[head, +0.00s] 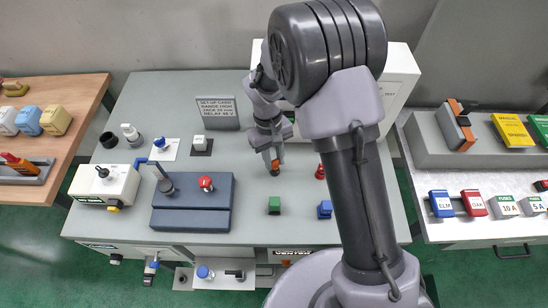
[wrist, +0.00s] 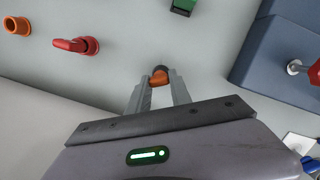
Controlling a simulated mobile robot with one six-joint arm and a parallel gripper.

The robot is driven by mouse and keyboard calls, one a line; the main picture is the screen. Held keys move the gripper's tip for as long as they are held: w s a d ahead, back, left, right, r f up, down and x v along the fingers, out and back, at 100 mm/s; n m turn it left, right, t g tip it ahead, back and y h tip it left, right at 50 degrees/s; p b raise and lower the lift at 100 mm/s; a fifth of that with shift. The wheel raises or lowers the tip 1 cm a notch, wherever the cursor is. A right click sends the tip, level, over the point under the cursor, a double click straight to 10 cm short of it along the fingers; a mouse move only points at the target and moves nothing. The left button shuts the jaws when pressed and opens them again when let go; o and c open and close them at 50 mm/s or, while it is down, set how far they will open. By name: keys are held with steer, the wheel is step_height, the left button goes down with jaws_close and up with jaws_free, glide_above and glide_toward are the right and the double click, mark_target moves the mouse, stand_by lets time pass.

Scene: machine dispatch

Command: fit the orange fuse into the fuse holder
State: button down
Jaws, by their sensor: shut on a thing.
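My gripper (head: 272,163) is low over the middle of the grey table in the head view. In the wrist view my gripper (wrist: 159,88) is shut on a small orange piece with a dark end, which I take for the orange fuse (wrist: 159,74). A bit of the orange fuse (head: 275,165) also shows at the fingertips in the head view. I cannot tell whether it touches the table. I cannot pick out the fuse holder for certain in either view.
A green block (head: 274,205), a blue block (head: 324,209) and a red part (head: 320,172) stand near my gripper. An orange ring (wrist: 17,25) lies beyond the red part (wrist: 77,45). A blue-grey slab (head: 193,218) is at left, a sign (head: 218,112) behind.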

steer(key=c, duration=1.1)
jaws_free()
steer(key=w+r+p, duration=0.1)
steer(key=r, duration=0.4)
steer(key=w+a+r+p, duration=0.1)
steer(key=r+p, duration=0.1)
steer(key=r, duration=0.4)
steer(key=w+r+p, duration=0.1)
steer(key=r, duration=0.5)
steer(key=shift+a+p, duration=0.3)
steer(key=shift+s+d+r, duration=0.1)
steer(key=s+d+r+m+t+y+b, duration=0.1)
steer(key=s+d+r+m+t+b, duration=0.1)
steer(key=s+d+r+m+b, duration=0.25)
steer(key=s+d+r+m+t+y+b, duration=0.1)
steer(key=s+d+t+y+b, duration=0.2)
steer(key=s+b, duration=0.35)
steer(key=s+d+f+m+t+b, duration=0.1)
steer(key=s, duration=0.2)
steer(key=s+f+m+t+b, duration=0.1)
steer(key=s+f+m, duration=0.1)
steer(key=s, duration=0.2)
steer(key=s+d+f+m+h+b, duration=0.1)
steer(key=s, duration=0.2)
steer(key=shift+s+d+f+m+t, duration=0.15)
steer(key=shift+d+m+t, duration=0.1)
steer(key=shift+d+t, duration=0.15)
